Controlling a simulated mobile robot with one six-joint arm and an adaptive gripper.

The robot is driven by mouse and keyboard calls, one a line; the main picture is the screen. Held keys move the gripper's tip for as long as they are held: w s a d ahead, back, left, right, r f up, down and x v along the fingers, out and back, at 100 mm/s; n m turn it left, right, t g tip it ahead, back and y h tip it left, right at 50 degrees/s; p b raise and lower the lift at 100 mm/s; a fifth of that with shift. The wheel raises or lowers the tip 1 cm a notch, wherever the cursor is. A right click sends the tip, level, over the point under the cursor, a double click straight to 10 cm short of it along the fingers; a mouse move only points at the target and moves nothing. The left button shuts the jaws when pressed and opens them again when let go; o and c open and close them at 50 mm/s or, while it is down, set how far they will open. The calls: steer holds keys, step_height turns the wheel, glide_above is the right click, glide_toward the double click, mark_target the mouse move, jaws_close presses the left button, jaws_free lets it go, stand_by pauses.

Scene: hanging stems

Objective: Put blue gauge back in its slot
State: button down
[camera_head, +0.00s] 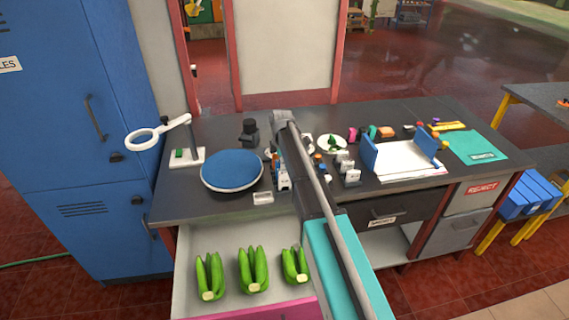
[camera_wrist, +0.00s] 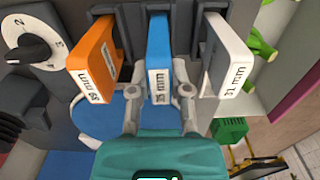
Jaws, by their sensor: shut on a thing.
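The blue gauge (camera_wrist: 159,84), labelled 35 mm, is upright between the fingers of my gripper (camera_wrist: 159,97) in the wrist view. It lines up with the middle slot of the dark rack (camera_wrist: 134,28), between an orange gauge (camera_wrist: 93,70) on the left and a white gauge (camera_wrist: 229,75), labelled 31 mm, on the right. The blue gauge's far end reaches between the slot walls; I cannot tell whether it is fully seated. In the head view my arm hides most of the rack and gripper, with a bit of blue showing beside it.
A round blue plate (camera_head: 232,171) lies left of the rack, with a magnifier stand (camera_head: 158,138) beyond. More small blocks (camera_head: 350,174) and a white board with blue ends (camera_head: 405,160) stand to the right. An open drawer below holds green stems (camera_head: 253,270).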

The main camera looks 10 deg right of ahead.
steer(key=shift+f, duration=0.15)
steer(key=shift+c, duration=2.4)
jaws_free()
steer(key=shift+r, duration=0.2)
